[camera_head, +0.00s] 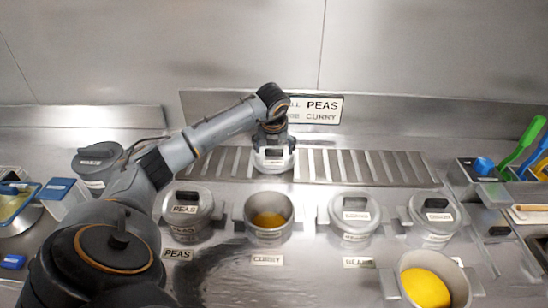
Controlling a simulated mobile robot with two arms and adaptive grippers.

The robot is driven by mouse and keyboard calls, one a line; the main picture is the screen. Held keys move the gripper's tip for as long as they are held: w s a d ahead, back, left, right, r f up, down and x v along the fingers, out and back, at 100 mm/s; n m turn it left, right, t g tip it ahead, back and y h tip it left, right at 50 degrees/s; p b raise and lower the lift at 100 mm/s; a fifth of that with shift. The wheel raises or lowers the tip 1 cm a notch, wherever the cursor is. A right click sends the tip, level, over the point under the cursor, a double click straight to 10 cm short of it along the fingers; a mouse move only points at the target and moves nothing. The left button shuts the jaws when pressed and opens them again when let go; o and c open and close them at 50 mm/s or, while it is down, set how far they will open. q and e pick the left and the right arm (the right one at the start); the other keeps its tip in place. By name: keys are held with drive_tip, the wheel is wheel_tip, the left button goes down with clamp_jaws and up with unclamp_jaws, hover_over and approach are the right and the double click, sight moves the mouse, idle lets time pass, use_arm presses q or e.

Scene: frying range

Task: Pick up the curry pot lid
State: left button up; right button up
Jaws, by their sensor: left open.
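The curry pot (268,238) stands uncovered in the middle of the counter, with orange-brown curry inside and a CURRY label in front. A grey lid with a pale label (273,164) rests at the slatted rack behind the pot. I take it to be the curry lid; its label is too small to read. My left gripper (273,146) is directly over this lid, pointing down, with its jaws open. The gripper hides the lid's upper part, so I cannot tell whether the fingers touch it. My right gripper is out of view.
Lidded pots stand left (187,222) and right (355,220) of the curry pot. An open pot of yellow food (432,285) is at the front right. The slatted rack (350,166) has free room on both sides. Coloured-handled utensils (522,142) stand far right.

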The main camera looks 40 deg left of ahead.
use_arm(q)
drive_tip(key=c, duration=1.3)
drive_tip(key=shift+r, duration=0.2)
